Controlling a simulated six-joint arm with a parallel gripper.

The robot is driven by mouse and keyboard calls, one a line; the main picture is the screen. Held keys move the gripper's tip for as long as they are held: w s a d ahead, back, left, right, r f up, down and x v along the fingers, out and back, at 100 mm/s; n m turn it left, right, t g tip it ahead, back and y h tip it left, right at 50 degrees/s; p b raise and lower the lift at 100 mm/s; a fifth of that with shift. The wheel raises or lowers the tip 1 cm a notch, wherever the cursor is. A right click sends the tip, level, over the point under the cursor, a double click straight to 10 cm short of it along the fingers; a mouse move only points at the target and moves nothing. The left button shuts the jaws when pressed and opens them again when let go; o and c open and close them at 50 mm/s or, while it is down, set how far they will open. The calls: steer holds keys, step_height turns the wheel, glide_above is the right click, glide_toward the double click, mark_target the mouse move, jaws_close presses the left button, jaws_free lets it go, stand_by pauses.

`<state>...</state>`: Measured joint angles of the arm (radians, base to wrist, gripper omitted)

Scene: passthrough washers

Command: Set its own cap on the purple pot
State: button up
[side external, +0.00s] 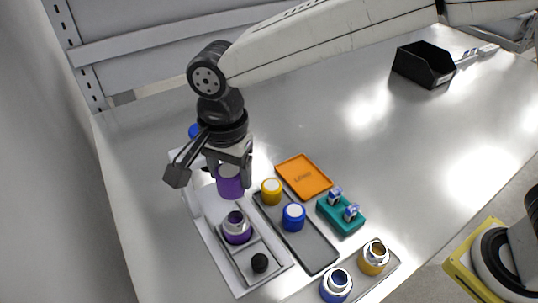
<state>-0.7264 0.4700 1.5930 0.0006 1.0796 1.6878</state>
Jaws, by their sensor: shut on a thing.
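My gripper (234,178) points down and is shut on the purple cap (231,188), which has a pale top. The purple pot (237,229) stands upright in a compartment of the pale tray (213,238), with a silvery neck and an open mouth. In the picture the cap is just above and slightly left of the pot; it appears apart from it. The exact height gap cannot be told from this one view. My gripper hides part of the cap's top and the far end of the tray.
A grey tray (318,255) holds a yellow cap (271,191) and a blue cap (293,217). A blue pot (336,285) and yellow pot (373,258) stand front right. Nearby are a black knob (259,262), orange tray (303,177), teal block (341,215) and black bin (424,65).

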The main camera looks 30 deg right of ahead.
mark_target(232, 191)
steer(key=shift+f, duration=0.2)
steer(key=shift+f, duration=2.3)
steer(key=shift+f, duration=2)
stand_by(1.2)
steer(key=o, duration=1.2)
steer(key=shift+c, duration=0.2)
steer(key=shift+r, duration=0.15)
steer(key=shift+r, duration=3.9)
